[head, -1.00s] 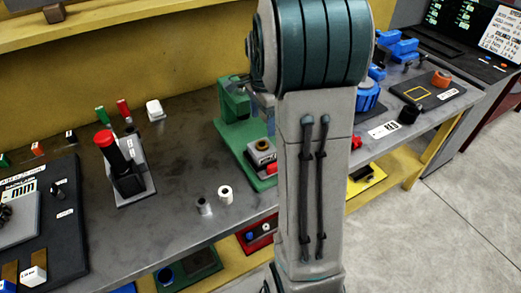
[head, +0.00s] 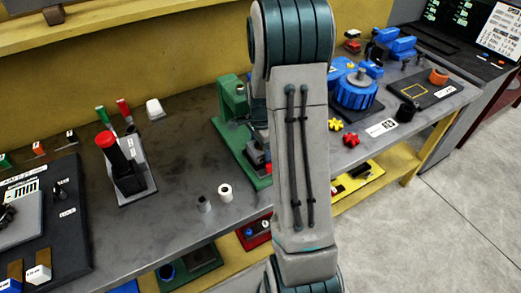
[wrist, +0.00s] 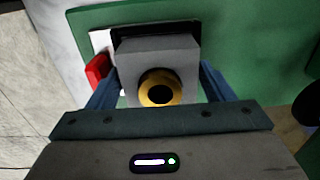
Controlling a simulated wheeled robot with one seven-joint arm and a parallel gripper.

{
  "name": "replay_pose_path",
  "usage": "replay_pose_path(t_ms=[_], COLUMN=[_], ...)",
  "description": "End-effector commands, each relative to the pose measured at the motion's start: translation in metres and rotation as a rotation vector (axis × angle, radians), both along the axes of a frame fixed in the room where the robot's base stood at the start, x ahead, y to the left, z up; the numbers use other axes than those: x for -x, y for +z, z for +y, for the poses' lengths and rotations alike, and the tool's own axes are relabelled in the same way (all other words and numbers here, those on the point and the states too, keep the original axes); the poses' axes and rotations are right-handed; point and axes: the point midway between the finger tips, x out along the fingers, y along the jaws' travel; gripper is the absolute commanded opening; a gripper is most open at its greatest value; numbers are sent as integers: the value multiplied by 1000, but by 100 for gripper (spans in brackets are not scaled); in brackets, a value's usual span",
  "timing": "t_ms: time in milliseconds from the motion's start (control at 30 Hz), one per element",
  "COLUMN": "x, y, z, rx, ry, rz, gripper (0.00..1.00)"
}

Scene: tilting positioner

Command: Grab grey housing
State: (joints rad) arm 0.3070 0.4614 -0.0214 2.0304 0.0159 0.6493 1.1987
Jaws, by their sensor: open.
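The grey housing (wrist: 157,55) is a block with a brass ring around a dark hole. In the wrist view it sits on a green base (wrist: 225,50), in front of a dark slot. My gripper (wrist: 160,78) is open, with one blue finger on each side of the housing. Small gaps seem to show beside the block; contact cannot be told. In the head view my arm hides the gripper and most of the housing; the green machine (head: 232,107) shows left of the arm.
A red part (wrist: 97,70) sits close beside the left finger. On the bench stand a black joystick with a red knob (head: 105,140), a white ring (head: 225,192) and a grey cylinder (head: 204,203). Right of my arm are a blue round fixture (head: 356,90) and a red knob (head: 351,140).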

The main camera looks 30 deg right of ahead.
Motion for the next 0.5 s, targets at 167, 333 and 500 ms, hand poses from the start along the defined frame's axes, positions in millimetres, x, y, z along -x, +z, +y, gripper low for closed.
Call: replay_pose_path(t_ms=[167, 333, 500], x=[0, 0, -1], y=[-1, 0, 2], z=[0, 0, 0], rx=[0, 0, 2], ry=[0, 1, 1], rz=[0, 0, -4], gripper=[75, 36, 8])
